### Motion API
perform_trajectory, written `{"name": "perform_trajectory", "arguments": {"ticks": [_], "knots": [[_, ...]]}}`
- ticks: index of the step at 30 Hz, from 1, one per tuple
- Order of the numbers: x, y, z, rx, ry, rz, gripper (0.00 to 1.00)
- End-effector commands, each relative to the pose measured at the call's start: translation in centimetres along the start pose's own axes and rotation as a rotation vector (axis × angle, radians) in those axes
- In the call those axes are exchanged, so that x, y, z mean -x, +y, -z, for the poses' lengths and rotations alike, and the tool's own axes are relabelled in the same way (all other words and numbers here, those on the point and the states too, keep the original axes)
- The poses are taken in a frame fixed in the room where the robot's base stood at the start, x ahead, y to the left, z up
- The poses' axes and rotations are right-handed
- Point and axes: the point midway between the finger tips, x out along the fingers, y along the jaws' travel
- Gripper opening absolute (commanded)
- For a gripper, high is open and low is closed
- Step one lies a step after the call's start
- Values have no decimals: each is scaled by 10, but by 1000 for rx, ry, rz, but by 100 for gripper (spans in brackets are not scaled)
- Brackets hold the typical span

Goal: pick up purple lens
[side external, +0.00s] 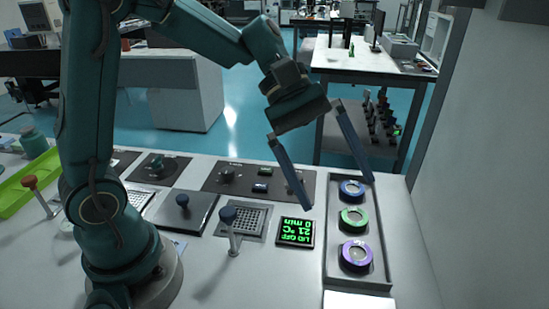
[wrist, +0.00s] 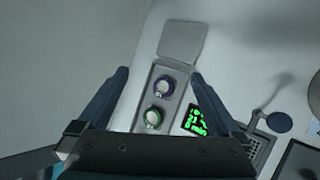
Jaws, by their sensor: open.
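The purple lens (side external: 356,254) is a purple ring around a clear centre, lying at the near end of a grey tray (side external: 384,268). In the wrist view the purple lens (wrist: 164,87) shows between my two fingers, a little below the line of the fingertips. The green lens (side external: 354,217) is in the middle of the tray and also shows in the wrist view (wrist: 153,118). The blue lens (side external: 352,190) is at the far end; my gripper body hides it in the wrist view. My gripper (side external: 339,195) is open and empty, its fingers spread above the tray.
A green-lit display (side external: 296,232) sits left of the tray. A pale square pad (wrist: 182,40) lies beyond the tray in the wrist view. A wall stands at the right.

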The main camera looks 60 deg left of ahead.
Motion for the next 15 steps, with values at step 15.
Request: {"name": "perform_trajectory", "arguments": {"ticks": [15], "knots": [[-80, -8, 108, 601, -318, -80, 100]]}}
